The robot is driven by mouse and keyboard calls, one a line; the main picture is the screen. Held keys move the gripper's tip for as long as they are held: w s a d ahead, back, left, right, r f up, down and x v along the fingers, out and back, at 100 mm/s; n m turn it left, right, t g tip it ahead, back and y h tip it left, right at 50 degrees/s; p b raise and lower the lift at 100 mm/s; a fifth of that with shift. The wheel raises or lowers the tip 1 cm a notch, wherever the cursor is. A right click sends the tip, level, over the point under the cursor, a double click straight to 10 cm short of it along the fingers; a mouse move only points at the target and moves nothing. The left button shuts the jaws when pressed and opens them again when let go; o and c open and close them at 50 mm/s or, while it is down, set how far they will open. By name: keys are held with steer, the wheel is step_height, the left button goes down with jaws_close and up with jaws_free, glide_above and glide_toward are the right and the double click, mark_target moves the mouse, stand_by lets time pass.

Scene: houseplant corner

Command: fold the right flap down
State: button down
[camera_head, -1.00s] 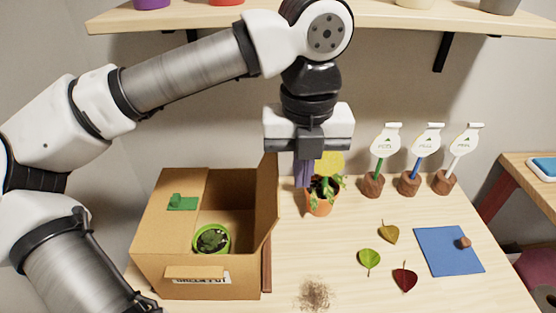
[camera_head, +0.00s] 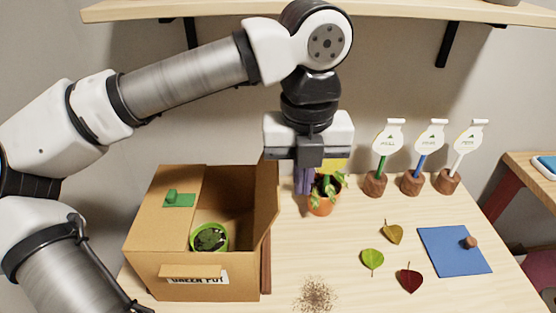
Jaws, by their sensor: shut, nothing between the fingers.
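A cardboard box (camera_head: 150,225) stands open on the table at the left. Its right flap (camera_head: 267,205) stands up, roughly upright, along the right edge of the opening. The left flap (camera_head: 175,195) lies flat over part of the opening and carries a green tab (camera_head: 179,200). A green pot with a plant (camera_head: 209,238) sits inside the box. My gripper (camera_head: 303,187) points down, shut and empty. In the picture it is just right of the right flap's top and in front of a small potted plant; whether it touches either I cannot tell.
The orange-potted plant (camera_head: 321,206) stands close behind my gripper. Several leaves, such as a green one (camera_head: 372,262), a soil patch (camera_head: 315,295) and a blue mat (camera_head: 452,252) lie on the table. Three plant markers stand at the back. A shelf (camera_head: 400,20) runs above.

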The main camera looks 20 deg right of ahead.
steer(key=shift+f, duration=0.3)
steer(key=w+a+b, duration=0.1)
steer(key=w+a, duration=0.2)
steer(key=a, duration=0.9)
steer(key=shift+w, duration=0.25)
stand_by(0.7)
steer(key=shift+r, duration=0.1)
stand_by(0.4)
step_height(320, 180, up, 9)
steer(key=p, duration=0.5)
steer(key=shift+p, duration=0.4)
stand_by(0.4)
